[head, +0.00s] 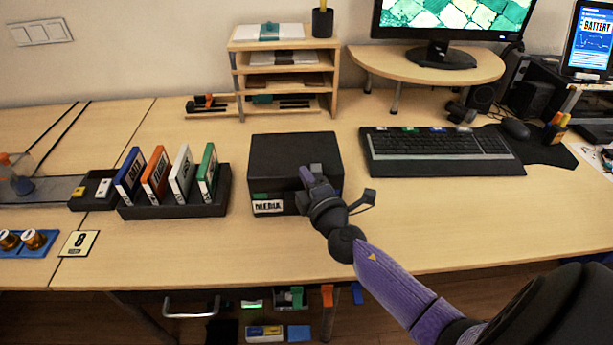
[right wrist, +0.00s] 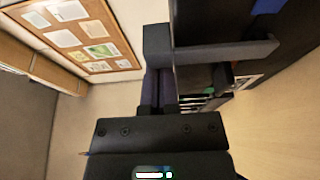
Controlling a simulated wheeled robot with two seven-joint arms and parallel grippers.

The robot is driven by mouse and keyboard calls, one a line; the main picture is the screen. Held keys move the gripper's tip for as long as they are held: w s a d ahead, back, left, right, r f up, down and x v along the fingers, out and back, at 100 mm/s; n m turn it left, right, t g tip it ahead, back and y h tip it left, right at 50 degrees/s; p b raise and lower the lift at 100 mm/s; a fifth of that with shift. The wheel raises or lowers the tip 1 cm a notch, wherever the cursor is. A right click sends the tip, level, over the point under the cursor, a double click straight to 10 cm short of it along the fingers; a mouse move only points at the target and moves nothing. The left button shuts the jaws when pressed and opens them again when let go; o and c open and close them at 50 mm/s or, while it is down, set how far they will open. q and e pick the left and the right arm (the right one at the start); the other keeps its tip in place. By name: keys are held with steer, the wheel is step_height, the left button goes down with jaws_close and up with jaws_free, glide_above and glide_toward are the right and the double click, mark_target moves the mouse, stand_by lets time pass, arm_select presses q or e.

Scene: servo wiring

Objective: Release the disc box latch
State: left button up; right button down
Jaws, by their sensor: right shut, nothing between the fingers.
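The disc box (head: 290,155) is a black box with a white and green "MEDIA" label (head: 268,207) on its front. It stands on the table and its lid looks closed. My right gripper (head: 310,176) is shut and empty. Its tips overlap the right part of the box's front in the head view; I cannot tell whether they touch it. The latch is not clearly visible and may be hidden behind my gripper. In the right wrist view, the shut fingers (right wrist: 157,85) show beside large dark surfaces. My left gripper is not in view.
A black rack (head: 175,208) with several coloured cases stands left of the box. A wooden shelf (head: 285,60) stands behind it. A keyboard (head: 437,147) lies to the right. The table is clear at front right.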

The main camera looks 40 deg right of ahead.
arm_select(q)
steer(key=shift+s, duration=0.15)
arm_select(e)
steer(key=shift+s+d+f+b, duration=0.1)
steer(key=shift+s+d+b, duration=0.1)
steer(key=shift+s+d, duration=0.25)
steer(key=shift+s+d+b, duration=0.2)
steer(key=shift+d, duration=0.35)
steer(key=shift+s+d, duration=0.15)
steer(key=shift+d, duration=0.05)
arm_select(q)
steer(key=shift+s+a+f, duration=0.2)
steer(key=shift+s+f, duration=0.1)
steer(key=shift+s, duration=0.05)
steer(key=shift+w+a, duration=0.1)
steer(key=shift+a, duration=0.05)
